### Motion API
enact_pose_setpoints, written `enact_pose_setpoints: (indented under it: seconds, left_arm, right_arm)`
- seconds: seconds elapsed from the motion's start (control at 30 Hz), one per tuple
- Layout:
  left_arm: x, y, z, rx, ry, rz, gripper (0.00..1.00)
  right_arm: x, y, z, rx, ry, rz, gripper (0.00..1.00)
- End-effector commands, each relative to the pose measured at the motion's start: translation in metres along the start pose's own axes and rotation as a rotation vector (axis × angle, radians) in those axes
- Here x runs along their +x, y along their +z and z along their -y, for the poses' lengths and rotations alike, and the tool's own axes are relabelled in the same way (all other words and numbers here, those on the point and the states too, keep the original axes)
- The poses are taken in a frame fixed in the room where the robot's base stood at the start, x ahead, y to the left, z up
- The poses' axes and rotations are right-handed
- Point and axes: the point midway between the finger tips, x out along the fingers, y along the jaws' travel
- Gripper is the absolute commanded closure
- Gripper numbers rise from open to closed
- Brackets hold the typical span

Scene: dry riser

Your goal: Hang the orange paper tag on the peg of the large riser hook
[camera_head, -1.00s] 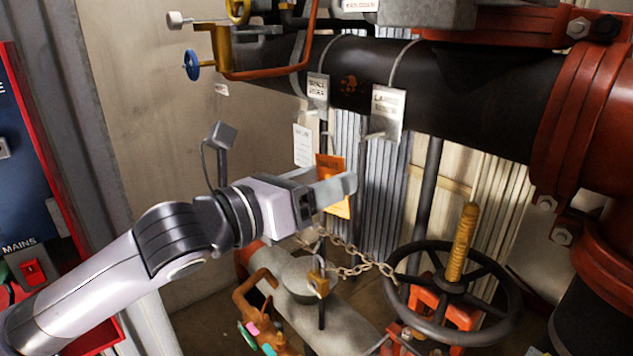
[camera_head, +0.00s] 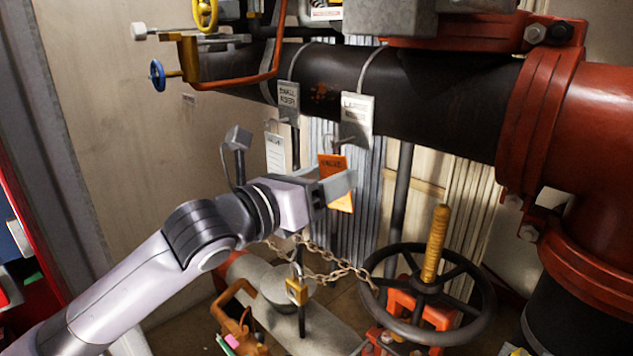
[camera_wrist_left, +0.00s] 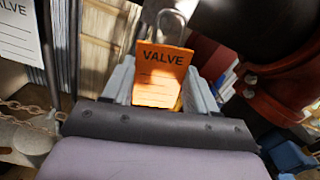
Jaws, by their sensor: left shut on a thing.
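My left gripper (camera_head: 340,185) is shut on the orange paper tag (camera_head: 332,168), marked "VALVE". In the left wrist view the tag (camera_wrist_left: 162,75) stands upright between the fingers, with its wire loop above its top edge. The large riser hook (camera_head: 357,118) is a grey metal plate hung by a wire from the black pipe. Its short peg (camera_head: 346,143) sticks out near the bottom of the plate. The tag is below and slightly left of the peg in the head view, apart from it. My right gripper is not in view.
The small riser hook (camera_head: 288,98) hangs to the left, with a white tag (camera_head: 275,153) on it. The black pipe (camera_head: 430,95) crosses above. A handwheel (camera_head: 470,325) with a yellow stem (camera_head: 436,243), a chain (camera_head: 335,275) and a padlock (camera_head: 297,291) are below.

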Motion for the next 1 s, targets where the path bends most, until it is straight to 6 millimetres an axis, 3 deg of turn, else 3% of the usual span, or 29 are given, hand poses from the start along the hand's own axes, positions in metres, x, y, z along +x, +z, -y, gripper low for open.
enact_pose_setpoints:
  seconds: [0.4,1.0]
  left_arm:
    - [0.021,-0.006,-0.001,0.001,0.0,-0.001,0.7]
    - [0.024,-0.01,-0.002,-0.001,0.0,0.0,0.7]
  right_arm:
    - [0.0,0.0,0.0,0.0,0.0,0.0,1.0]
    - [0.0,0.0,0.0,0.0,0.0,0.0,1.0]
